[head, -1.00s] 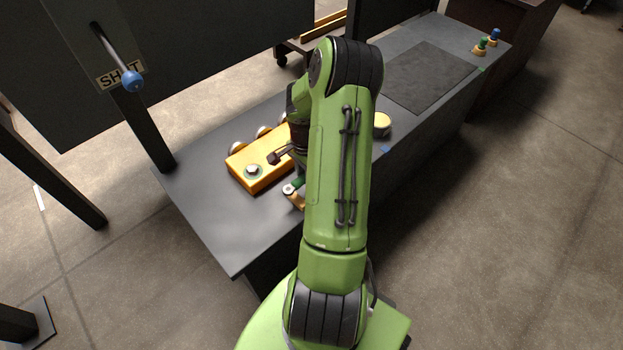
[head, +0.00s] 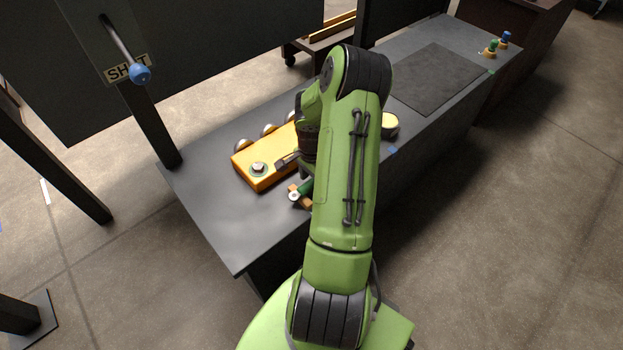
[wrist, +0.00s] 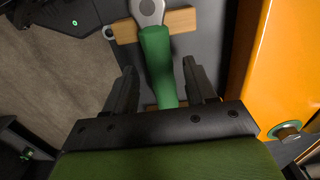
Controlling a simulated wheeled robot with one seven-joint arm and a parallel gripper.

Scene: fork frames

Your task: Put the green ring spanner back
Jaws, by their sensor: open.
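The green ring spanner (wrist: 156,55) has a green handle and a metal ring head. In the wrist view it lies across a wooden rest (wrist: 181,22), its ring head at the top edge. My gripper (wrist: 158,68) is open, with one finger on each side of the handle and a visible gap on both sides. I cannot tell the height of the fingers over the handle. In the head view the spanner (head: 305,188) shows beside my arm, which hides its far end and most of my gripper.
An orange block (head: 265,160) with a bolt stands close beside the spanner on the grey bench (head: 215,220). A dark mat (head: 435,78) lies farther along. A round yellow-topped thing (head: 389,123) is right of my arm.

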